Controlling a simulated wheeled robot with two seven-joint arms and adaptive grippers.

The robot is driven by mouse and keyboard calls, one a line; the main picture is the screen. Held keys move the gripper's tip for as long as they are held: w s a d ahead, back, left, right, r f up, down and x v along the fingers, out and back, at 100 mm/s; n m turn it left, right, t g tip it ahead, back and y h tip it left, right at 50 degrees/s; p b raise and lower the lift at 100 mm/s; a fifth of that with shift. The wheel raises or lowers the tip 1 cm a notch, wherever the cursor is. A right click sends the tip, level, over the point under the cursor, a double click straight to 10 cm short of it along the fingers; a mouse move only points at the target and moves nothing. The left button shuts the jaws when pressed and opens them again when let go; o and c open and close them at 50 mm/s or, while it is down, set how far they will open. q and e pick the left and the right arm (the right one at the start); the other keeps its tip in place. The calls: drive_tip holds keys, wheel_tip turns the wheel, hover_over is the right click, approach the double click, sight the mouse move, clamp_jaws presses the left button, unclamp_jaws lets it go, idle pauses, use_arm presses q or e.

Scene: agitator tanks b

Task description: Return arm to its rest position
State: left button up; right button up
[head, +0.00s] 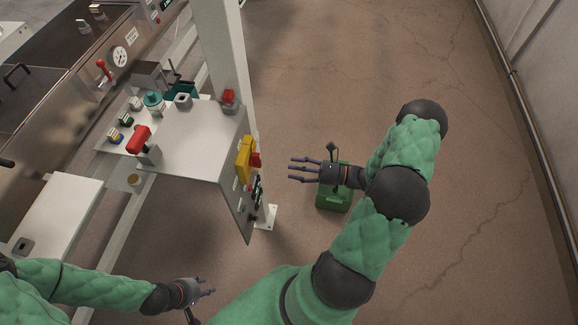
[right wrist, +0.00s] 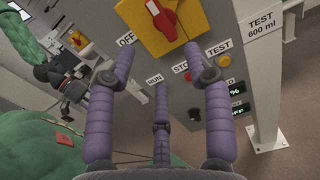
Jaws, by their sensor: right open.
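My right arm reaches forward in the head view. Its gripper (head: 294,171) is open and empty, its purple fingers pointing left toward the control panel, with a gap between. In the right wrist view the open fingers (right wrist: 160,62) frame the panel face. A red rotary handle on a yellow plate (right wrist: 188,32) is just beyond them, and it shows in the head view (head: 244,158) on the panel's side. No contact is visible. My left gripper (head: 209,287) is low at the bottom of the head view, its fingers apart, with nothing seen in them.
A green box (head: 334,199) is on the floor below my right gripper. The floor (head: 490,180) to the right is clear up to the wall.

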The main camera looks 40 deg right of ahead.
idle(0.5)
drive_tip(key=s+a+f+n+g+h+b, duration=0.1)
drive_tip(key=s+a+f+n+g, duration=0.6)
drive_tip(key=a, duration=0.3)
drive_tip(key=s+a+f+n+g+h+b, duration=0.15)
drive_tip(key=s+a+f+n+g, duration=0.25)
drive_tip(key=a+f+n+g, duration=0.5)
drive_tip(key=w+a+f+n+t+h+b, duration=0.1)
drive_tip(key=w+a+f+n+t+h, duration=0.1)
drive_tip(key=a+f+n+h, duration=0.2)
drive_tip(key=shift+w+a+n+t+h, duration=0.45)
drive_tip(key=shift+a+n, duration=1)
drive_tip(key=shift+n, duration=1.45)
drive_tip(key=shift+f, duration=0.1)
